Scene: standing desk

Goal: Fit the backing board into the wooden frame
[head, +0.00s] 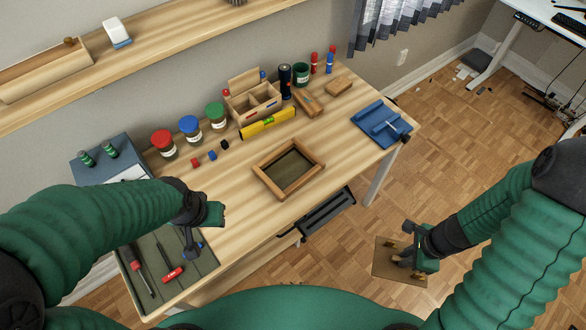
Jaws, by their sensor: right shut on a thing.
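The wooden frame (305,183) lies flat near the middle of the desk, with a dark recess inside its four sides. My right gripper (408,257) is shut on the backing board (386,271), a thin brown panel. It holds the board off the desk's right front side, with floor showing behind it. The board is apart from the frame, to its lower right in the head view. The gripper hides part of the board. My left gripper (203,232) hangs over the desk's left part near the tool tray; its finger gap is unclear.
A tool tray (205,262) with screwdrivers lies at the front left. Jars, a wooden organizer (250,104) and a yellow level (268,123) line the back. A blue fixture (370,128) sits at the right end. An open drawer (322,215) juts out in front. Desk around the frame is clear.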

